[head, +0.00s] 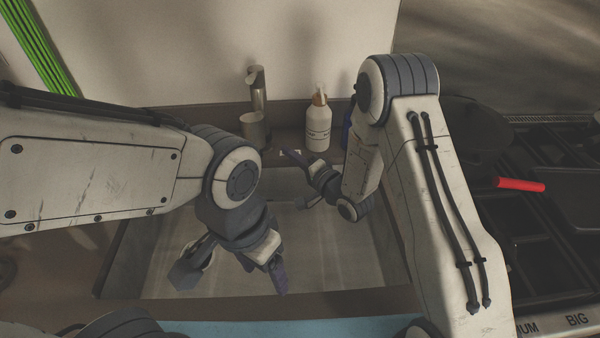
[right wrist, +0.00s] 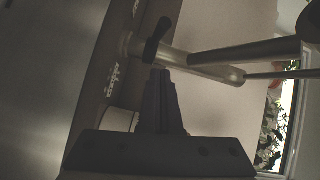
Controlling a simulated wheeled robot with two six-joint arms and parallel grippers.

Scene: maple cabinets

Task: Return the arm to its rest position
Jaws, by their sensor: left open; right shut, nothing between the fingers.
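My left gripper (head: 232,272) hangs low over the sink in the head view, its two fingers spread wide apart with nothing between them. My right gripper (head: 293,156) is over the back of the sink, at the end of the arm coming in from the right. In the right wrist view its fingers (right wrist: 160,85) are together and empty. Both arms reach inward over the sink, and their links hide part of its rim and basin.
The sink (head: 340,265) lies below both grippers. A dark pan (head: 475,135) and a red handle (head: 520,184) are at right.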

